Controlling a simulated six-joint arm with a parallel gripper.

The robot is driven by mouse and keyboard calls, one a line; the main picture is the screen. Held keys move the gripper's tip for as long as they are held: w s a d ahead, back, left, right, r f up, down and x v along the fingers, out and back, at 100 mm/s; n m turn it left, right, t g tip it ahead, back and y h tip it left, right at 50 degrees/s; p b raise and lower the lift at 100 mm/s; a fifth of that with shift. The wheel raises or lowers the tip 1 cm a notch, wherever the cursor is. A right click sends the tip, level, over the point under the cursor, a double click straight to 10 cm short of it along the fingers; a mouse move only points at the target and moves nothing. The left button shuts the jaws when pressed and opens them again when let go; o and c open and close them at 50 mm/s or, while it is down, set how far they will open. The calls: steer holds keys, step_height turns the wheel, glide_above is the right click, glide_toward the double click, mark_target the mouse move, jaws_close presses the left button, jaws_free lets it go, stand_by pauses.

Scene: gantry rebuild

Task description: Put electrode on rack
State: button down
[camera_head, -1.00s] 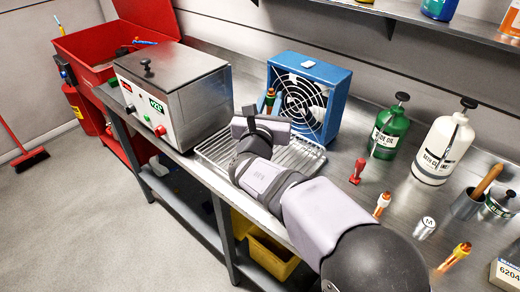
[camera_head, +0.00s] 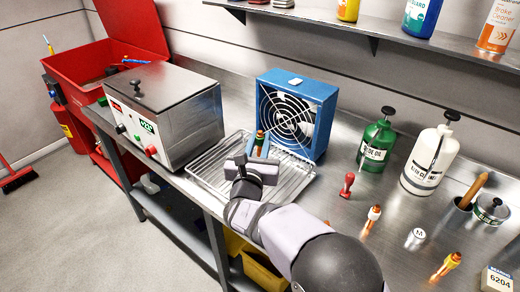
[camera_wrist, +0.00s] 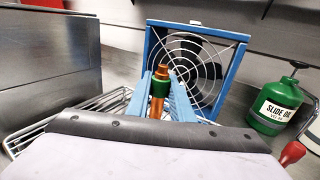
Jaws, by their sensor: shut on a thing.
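The electrode (camera_head: 259,141) is a copper-coloured piece with a green band. My gripper (camera_wrist: 162,96) is shut on it, with a blue finger on each side in the wrist view, where the electrode (camera_wrist: 159,87) stands roughly upright. The rack (camera_wrist: 108,103) shows partly in the wrist view.
The blue fan (camera_head: 292,115) stands close behind my gripper. The metal box (camera_head: 165,112) is to the left.

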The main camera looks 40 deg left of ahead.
mark_target(260, 152)
steer(key=shift+f, duration=1.65)
steer(key=shift+f, duration=0.1)
steer(key=c, duration=1.6)
jaws_free()
steer(key=shift+o, duration=0.2)
steer(key=shift+p, duration=0.3)
steer(key=b+v, duration=0.3)
steer(key=v, duration=0.9)
